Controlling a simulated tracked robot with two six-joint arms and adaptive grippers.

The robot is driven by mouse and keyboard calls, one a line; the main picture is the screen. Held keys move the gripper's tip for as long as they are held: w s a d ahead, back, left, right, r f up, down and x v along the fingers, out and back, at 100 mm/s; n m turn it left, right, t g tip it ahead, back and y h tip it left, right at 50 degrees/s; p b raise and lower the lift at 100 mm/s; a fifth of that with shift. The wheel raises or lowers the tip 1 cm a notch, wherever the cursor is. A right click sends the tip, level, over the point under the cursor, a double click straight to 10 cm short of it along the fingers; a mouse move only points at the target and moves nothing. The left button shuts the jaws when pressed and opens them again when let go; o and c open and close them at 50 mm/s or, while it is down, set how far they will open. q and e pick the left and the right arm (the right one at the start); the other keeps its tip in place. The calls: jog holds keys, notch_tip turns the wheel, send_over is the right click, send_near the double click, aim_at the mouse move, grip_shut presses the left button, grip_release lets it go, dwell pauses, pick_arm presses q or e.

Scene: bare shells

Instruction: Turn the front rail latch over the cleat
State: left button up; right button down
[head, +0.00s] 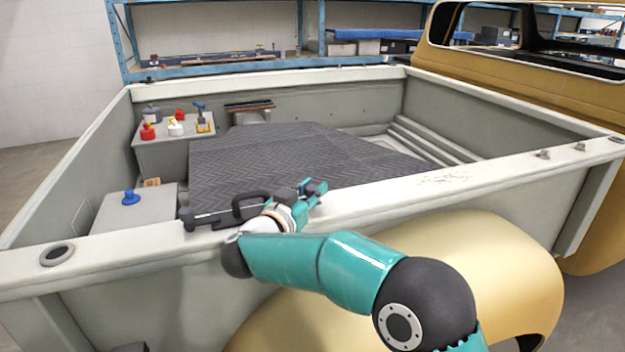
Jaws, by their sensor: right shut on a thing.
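My right arm reaches in from the lower right over the near rail (392,200) of the truck bed. My right gripper (313,188) is at this rail and is shut on a small dark part there, which looks like the front rail latch; the fingers hide most of it. A dark bar with a raised black handle (250,203) lies along the inner edge of the rail, just left of the gripper. I cannot make out the cleat for certain, nor whether the latch lies over it. My left gripper is not in view.
A dark ribbed mat (260,160) covers the middle of the bed. A ledge at left holds red, white and yellow items (176,128). A blue knob (130,197) sits on a grey box nearer. A tan fender (480,270) bulges below the rail.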

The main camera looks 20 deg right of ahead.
jog(key=shift+f, duration=0.1)
dwell(0.3)
jog(key=c, duration=0.9)
grip_release()
jog(key=v, duration=1.2)
jog(key=shift+w+a, duration=0.1)
jog(key=shift+w, duration=0.05)
